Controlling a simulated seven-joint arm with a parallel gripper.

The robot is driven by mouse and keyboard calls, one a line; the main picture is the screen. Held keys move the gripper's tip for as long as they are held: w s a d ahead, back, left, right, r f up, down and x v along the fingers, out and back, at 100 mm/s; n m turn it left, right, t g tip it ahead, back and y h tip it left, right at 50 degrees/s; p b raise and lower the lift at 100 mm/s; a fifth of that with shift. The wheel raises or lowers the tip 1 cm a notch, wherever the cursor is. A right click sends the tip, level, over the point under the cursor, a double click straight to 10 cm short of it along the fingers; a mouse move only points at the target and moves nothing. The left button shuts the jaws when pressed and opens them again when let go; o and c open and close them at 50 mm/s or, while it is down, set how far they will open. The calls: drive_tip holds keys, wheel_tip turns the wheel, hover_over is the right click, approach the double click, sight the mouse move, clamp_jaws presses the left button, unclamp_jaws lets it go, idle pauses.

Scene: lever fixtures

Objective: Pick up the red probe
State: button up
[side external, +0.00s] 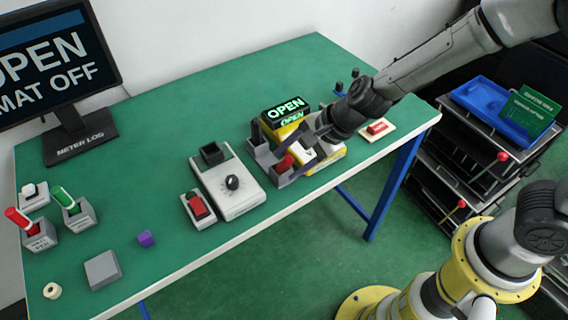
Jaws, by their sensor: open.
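The red probe (286,163) appears as a red tip in a grey holder (285,179) beside the yellow multimeter, whose lit display (285,111) reads OPEN. A black probe (256,131) stands in the same grey holder area, to the upper left. My gripper (293,158) is open and low over the holder, with its dark fingers close to the red probe. I cannot tell whether the fingers touch it. My gripper hides part of the meter and of the holder.
A white box with a black knob (232,183) and a red rocker switch (198,206) stand left of the holder. Red and green markers (63,197) stand in grey holders at far left. A red-buttoned block (377,127) lies right of my gripper. The table's back (200,100) is clear.

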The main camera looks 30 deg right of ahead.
drive_tip(key=shift+w+a+f, duration=0.2)
drive_tip(key=shift+a+f, duration=0.05)
drive_tip(key=shift+f, duration=0.2)
clamp_jaws()
drive_tip(key=shift+r, duration=0.2)
